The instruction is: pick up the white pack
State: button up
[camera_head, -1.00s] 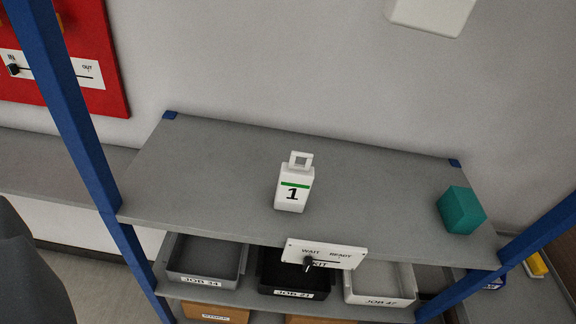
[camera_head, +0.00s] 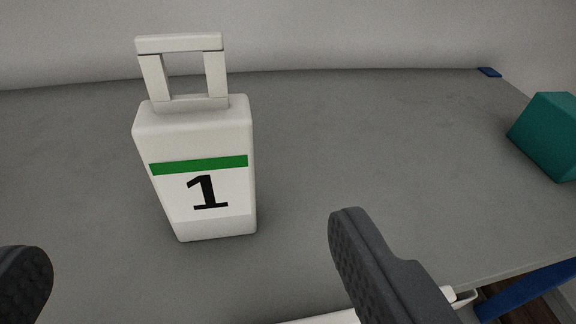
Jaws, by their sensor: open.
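The white pack (camera_head: 201,135) stands upright on the grey shelf, left of the picture's middle. It has a square loop handle on top, a green stripe and a black "1" on its front. My gripper (camera_head: 190,245) is open, with one dark finger at the lower left and the other right of the pack's base. The fingers are in front of the pack, and nothing is between them. No contact with the pack shows.
A teal block (camera_head: 551,136) stands on the shelf at the right. The grey shelf top (camera_head: 400,140) is bare between it and the pack. A pale wall (camera_head: 350,30) rises behind. A blue post (camera_head: 530,290) shows at the lower right, below the shelf's front edge.

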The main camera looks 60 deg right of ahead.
aim_at(202, 149)
jog(key=p+x, duration=0.1)
jog(key=x, duration=0.7)
jog(key=shift+w+d, duration=0.1)
jog(key=shift+w, duration=0.1)
jog(key=shift+f+p+x, duration=0.15)
jog(key=shift+p+x, duration=0.25)
jog(key=shift+x, duration=0.95)
jog(key=shift+f+p+x, duration=0.1)
jog(key=shift+p+x, duration=0.3)
jog(key=shift+x, duration=0.9)
jog(key=shift+r, duration=0.1)
jog(key=c, duration=1.1)
